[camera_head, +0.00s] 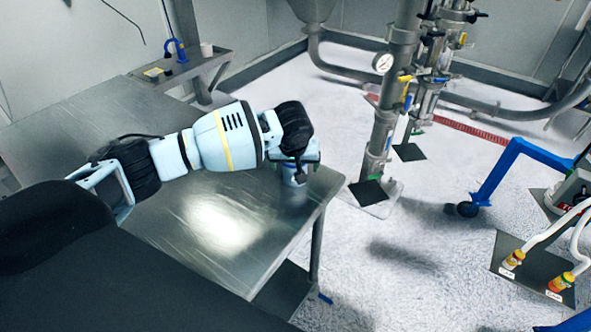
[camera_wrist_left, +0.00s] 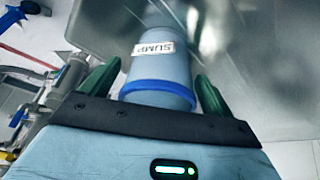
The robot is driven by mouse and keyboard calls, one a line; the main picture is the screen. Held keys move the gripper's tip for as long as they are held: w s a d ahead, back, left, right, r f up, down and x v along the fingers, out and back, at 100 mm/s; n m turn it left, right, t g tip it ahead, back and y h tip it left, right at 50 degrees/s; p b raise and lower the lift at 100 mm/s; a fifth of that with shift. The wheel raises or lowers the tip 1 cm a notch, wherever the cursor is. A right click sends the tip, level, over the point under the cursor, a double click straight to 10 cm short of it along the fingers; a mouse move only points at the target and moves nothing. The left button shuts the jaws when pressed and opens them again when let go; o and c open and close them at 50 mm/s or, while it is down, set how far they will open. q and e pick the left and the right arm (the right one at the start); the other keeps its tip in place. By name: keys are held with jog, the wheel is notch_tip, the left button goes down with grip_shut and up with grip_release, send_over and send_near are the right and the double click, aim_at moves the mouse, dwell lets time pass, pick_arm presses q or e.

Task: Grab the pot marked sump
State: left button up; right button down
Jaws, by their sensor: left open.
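The sump pot (camera_wrist_left: 158,72) is a blue-grey cup with a bright blue band and a white label reading SUMP. In the left wrist view it stands between the two green fingers of my left gripper (camera_wrist_left: 155,88), which is open around it. In the head view my left gripper (camera_head: 296,160) points down over the right part of the steel table (camera_head: 200,225), and the pot (camera_head: 294,180) shows just below it, mostly hidden. I cannot tell whether a finger touches the pot. My right gripper is out of view.
A small side shelf (camera_head: 190,68) at the back holds a blue clamp-like item and a small cup. Steel pipework with a gauge (camera_head: 383,62) stands beyond the table's right edge. A blue wheeled frame (camera_head: 497,172) stands farther right. The table's front middle is bare.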

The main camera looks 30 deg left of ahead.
pick_arm(q)
jog(key=shift+w+f, duration=0.2)
jog(key=shift+f, duration=0.3)
jog(key=shift+r, duration=0.1)
jog(key=c, duration=1.1)
